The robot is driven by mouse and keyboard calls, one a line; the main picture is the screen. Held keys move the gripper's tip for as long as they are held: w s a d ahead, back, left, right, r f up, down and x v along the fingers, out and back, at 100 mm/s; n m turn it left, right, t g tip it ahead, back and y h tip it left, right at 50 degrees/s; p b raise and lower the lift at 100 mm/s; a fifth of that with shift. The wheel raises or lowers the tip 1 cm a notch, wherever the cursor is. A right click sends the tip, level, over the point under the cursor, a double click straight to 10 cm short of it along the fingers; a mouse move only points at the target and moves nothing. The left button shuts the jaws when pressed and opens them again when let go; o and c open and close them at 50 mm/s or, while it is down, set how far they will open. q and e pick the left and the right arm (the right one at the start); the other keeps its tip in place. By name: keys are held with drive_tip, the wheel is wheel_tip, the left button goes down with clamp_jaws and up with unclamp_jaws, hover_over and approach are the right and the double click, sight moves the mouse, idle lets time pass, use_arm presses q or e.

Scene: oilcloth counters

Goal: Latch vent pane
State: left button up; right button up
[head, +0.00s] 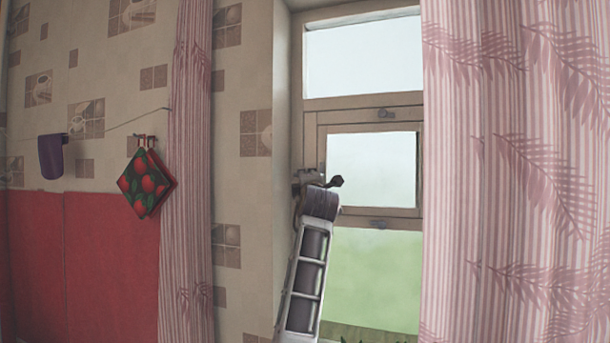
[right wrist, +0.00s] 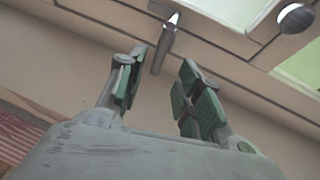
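The vent pane (head: 372,170) is a small framed pane in the middle of the window, and it looks flush with its frame. My right gripper (head: 318,182) is at the left edge of this pane, and the latch there is mostly hidden behind it in the head view. In the right wrist view, my right gripper (right wrist: 162,72) is open, with its green-padded fingers apart. A grey metal handle (right wrist: 166,42) on the frame shows between and beyond the fingertips. I cannot tell whether they touch it. My left gripper is not in view.
A striped pink curtain (head: 515,170) hangs close on the right, and another curtain (head: 186,170) hangs on the left. Potholders (head: 145,183) hang on the left wall.

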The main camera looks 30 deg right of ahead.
drive_tip(key=shift+p+x, duration=0.95)
drive_tip(key=shift+x, duration=1.9)
clamp_jaws()
